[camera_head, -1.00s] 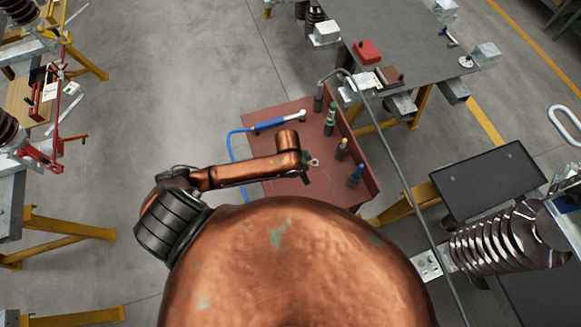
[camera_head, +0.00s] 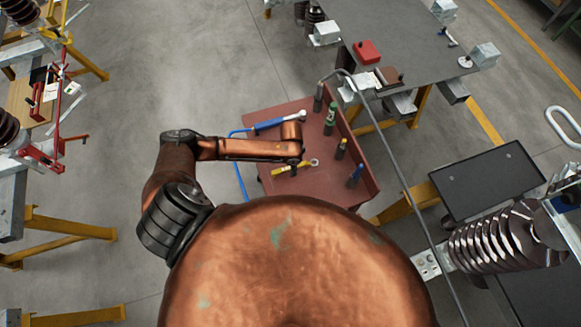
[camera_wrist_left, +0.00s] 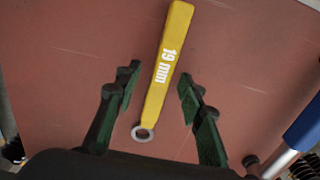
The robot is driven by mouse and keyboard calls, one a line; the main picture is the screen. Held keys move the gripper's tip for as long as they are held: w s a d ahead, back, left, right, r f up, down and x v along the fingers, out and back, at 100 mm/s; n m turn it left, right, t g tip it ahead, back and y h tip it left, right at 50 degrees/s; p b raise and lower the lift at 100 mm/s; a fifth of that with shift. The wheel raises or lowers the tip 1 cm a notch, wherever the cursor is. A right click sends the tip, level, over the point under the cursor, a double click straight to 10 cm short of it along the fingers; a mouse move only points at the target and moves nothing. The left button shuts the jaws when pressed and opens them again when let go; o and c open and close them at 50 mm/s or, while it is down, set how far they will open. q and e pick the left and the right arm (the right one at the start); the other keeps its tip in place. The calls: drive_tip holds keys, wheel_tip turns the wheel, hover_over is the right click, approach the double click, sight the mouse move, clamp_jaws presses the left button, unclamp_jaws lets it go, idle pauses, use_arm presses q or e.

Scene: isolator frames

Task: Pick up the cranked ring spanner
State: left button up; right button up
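The cranked ring spanner (camera_head: 282,170) has a yellow handle and a metal ring, and lies on the red-brown bench top (camera_head: 318,184). In the left wrist view the spanner (camera_wrist_left: 164,70) reads "19 mm", with one ring end low in the picture. My left gripper (camera_wrist_left: 155,110) is open, its two dark green fingers on either side of the handle, not touching it. Its height above the bench is hard to tell. In the head view the gripper (camera_head: 295,167) is small and partly hidden by its arm, over the spanner. My right gripper is not in view.
A grey table (camera_head: 415,40) with a red box (camera_head: 367,52) stands behind.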

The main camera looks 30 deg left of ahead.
use_arm(q)
drive_tip(key=shift+f, duration=0.35)
drive_tip(key=shift+c, duration=0.3)
clamp_jaws()
